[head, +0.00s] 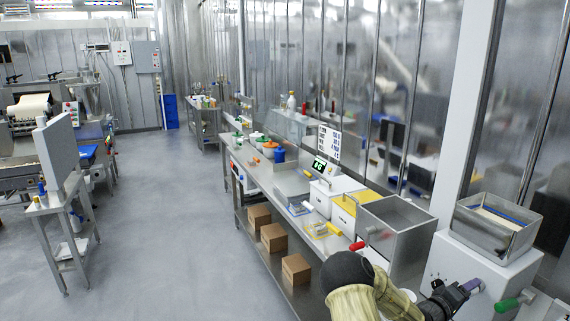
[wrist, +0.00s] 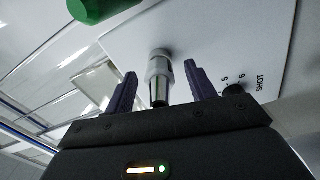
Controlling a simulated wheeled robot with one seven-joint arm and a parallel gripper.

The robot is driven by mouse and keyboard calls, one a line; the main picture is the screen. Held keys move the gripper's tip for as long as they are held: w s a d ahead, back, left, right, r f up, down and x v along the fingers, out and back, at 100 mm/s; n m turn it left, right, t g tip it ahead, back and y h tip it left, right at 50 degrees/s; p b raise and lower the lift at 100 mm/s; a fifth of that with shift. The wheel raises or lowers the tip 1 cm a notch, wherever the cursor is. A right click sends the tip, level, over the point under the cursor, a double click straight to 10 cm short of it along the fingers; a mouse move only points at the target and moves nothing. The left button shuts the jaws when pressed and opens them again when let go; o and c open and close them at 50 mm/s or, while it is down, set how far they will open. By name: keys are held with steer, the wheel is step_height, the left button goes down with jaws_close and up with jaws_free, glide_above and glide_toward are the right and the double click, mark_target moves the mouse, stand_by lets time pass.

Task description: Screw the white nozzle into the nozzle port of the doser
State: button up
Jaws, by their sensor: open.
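The doser (head: 470,270) is a white box at the right of the head view, with a steel hopper (head: 497,228) on top. Its white panel (wrist: 215,45) fills much of the wrist view. A pale, grey-looking nozzle (wrist: 158,68) stands at the panel, its collar against the face and its tapered end towards my gripper (wrist: 161,72). My gripper is open, with one purple finger on each side of the nozzle and gaps on both sides. The port is hidden behind the collar, so I cannot tell how it is seated. My gripper (head: 468,288) is beside the doser in the head view.
A green handle (wrist: 95,8) sits close by at the upper left of the wrist view. A black knob (wrist: 233,88) with numbers is right of the fingers. A large steel bin (head: 395,235) stands left of the doser. The floor (head: 160,220) at left is clear.

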steer(key=n, duration=0.2)
steer(key=shift+n+p, duration=0.3)
steer(key=shift+c, duration=0.4)
